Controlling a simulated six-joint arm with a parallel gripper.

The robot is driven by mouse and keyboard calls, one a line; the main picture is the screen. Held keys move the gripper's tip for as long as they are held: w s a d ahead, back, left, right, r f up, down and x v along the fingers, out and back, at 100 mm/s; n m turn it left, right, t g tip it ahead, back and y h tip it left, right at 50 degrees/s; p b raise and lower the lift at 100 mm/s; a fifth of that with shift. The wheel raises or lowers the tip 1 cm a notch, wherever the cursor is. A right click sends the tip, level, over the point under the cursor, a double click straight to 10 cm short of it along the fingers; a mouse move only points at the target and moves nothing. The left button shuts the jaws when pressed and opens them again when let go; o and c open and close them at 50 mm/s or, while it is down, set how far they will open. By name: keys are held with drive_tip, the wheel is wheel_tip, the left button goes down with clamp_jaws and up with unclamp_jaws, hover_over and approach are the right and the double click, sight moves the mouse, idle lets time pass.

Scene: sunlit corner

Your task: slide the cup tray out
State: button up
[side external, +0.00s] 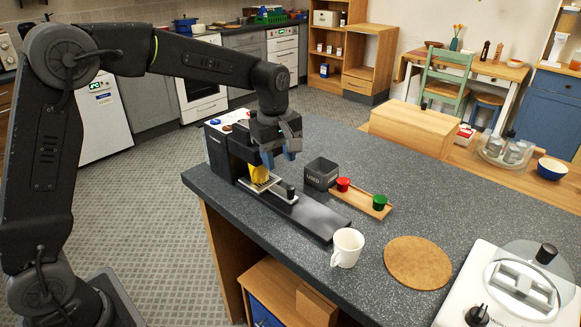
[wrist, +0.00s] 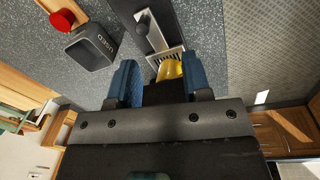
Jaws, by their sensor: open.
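The cup tray (side external: 284,196) is a pale metal slide with a slotted grille and a dark upright knob (side external: 291,191). It sits low at the front of the black coffee machine (side external: 228,150), over a long black base (side external: 322,217). A yellow cup (side external: 257,173) stands at the grille, partly hidden. In the wrist view the grille (wrist: 165,57), knob (wrist: 143,27) and yellow cup (wrist: 172,71) lie beyond the fingers. My gripper (side external: 278,159) has blue fingers, open and empty, above the tray and apart from the knob. It also shows in the wrist view (wrist: 160,68).
A dark box marked USED (side external: 320,174) stands behind the base. Beside it a wooden strip (side external: 361,195) holds a red capsule (side external: 343,184) and a green capsule (side external: 380,202). A white mug (side external: 347,247) stands near the base's right end, left of a cork mat (side external: 417,262).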

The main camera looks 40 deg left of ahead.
sight(291, 187)
drive_tip(key=w+f+n, duration=0.2)
drive_tip(key=f, duration=0.1)
drive_tip(key=w+f+g, duration=0.1)
drive_tip(key=w+f, duration=0.1)
drive_tip(key=shift+n, duration=0.4)
drive_tip(key=shift+f, duration=3.35)
drive_tip(key=shift+f, duration=0.15)
drive_tip(key=c, duration=0.5)
